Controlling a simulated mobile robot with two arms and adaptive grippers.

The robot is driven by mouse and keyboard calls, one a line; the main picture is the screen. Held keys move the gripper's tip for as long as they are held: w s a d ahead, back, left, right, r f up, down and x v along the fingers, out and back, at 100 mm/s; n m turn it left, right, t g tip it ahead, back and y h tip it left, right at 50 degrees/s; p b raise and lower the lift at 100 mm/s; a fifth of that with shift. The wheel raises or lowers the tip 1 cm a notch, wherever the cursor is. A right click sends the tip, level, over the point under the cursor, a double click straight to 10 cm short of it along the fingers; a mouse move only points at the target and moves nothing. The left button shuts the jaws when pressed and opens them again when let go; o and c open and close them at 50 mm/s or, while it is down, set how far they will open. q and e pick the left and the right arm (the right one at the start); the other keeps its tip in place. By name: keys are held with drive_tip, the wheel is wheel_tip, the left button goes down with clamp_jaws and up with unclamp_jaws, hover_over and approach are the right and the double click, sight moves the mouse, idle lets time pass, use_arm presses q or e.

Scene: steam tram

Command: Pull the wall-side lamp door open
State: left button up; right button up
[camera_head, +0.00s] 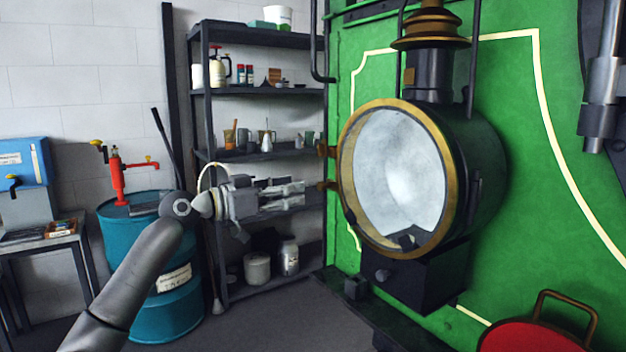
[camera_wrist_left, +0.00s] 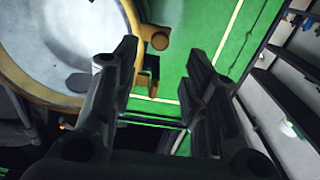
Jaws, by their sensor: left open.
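The lamp is a large black drum on the green tram front. Its round lamp door (camera_head: 395,172) has pale glass in a brass rim and looks shut against the drum. Small brass fittings (camera_head: 326,150) stick out at the rim's left, wall-side edge. My left gripper (camera_head: 304,194) is open and empty, just left of the rim near the lower fitting. In the left wrist view, my left gripper's fingers (camera_wrist_left: 160,58) are spread, with the glass door (camera_wrist_left: 55,45) at left and a brass fitting (camera_wrist_left: 160,40) beyond the fingertips. Contact cannot be told. My right gripper is not in view.
A dark shelf rack (camera_head: 262,40) with jars and bottles stands behind my left gripper. A blue drum (camera_head: 165,310) stands at left by a table. A red object with a brass handle (camera_head: 535,337) is at bottom right. Floor is clear before the rack.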

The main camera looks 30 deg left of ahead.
sight(319, 186)
use_arm(q)
drive_tip(key=p+x, duration=0.2)
drive_tip(key=x, duration=0.3)
drive_tip(key=shift+w+d+r, duration=0.15)
drive_tip(key=shift+w+r, duration=0.05)
drive_tip(key=shift+w, duration=0.1)
drive_tip(key=shift+w+d+f+p, duration=0.15)
drive_tip(key=shift+w+d+p, duration=0.1)
drive_tip(key=shift+w+p, duration=0.25)
clamp_jaws()
